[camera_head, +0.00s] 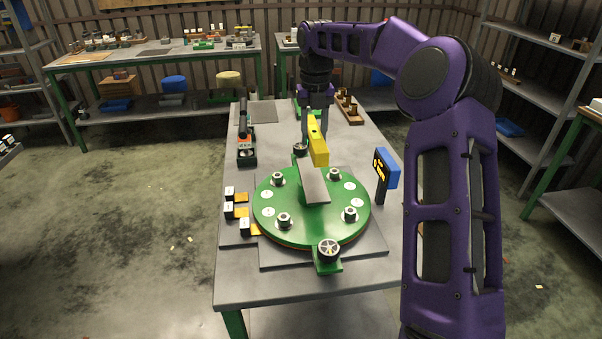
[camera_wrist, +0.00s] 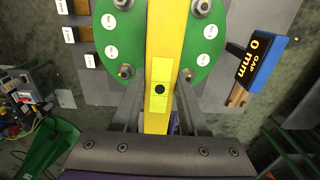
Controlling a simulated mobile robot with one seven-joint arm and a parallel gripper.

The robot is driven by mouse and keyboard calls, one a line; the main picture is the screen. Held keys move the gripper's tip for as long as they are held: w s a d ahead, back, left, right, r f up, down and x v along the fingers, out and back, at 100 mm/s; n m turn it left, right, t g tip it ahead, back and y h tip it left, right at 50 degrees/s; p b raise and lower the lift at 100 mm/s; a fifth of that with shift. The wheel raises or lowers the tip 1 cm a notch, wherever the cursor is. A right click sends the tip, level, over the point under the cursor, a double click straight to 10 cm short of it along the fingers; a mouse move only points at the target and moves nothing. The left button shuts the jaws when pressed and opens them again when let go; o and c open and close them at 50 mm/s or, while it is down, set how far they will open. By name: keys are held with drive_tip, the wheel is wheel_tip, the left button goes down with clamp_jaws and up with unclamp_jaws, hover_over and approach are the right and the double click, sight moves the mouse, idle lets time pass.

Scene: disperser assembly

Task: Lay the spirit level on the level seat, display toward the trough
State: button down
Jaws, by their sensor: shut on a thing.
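The yellow spirit level (camera_head: 319,152) is in my gripper (camera_head: 317,112), above the far part of the green round disc (camera_head: 265,212). In the wrist view the level (camera_wrist: 164,35) runs lengthwise between the fingers of my gripper (camera_wrist: 160,108), and a bright yellow patch with a black dot faces the camera. A grey flat-topped piece (camera_head: 313,187) stands on the disc, just in front of the level; I cannot tell whether it is the level seat or the trough. Whether the level touches it is unclear.
A blue display (camera_head: 391,170) on a dark post stands right of the disc; it reads "GAP 0 mm" in the wrist view (camera_wrist: 258,58). Bolts with nuts ring the disc. Labelled blocks (camera_head: 241,211) lie at left, an orange-black tool (camera_head: 246,148) behind them. The table's front is clear.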

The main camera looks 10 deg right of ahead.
sight(312, 177)
drive_tip(key=shift+w, duration=0.1)
wheel_tip(312, 177, down, 10)
drive_tip(key=shift+a+r, duration=0.1)
idle(0.3)
drive_tip(key=shift+c, duration=2.2)
unclamp_jaws()
wheel_tip(312, 177, up, 12)
drive_tip(key=shift+f, duration=0.1)
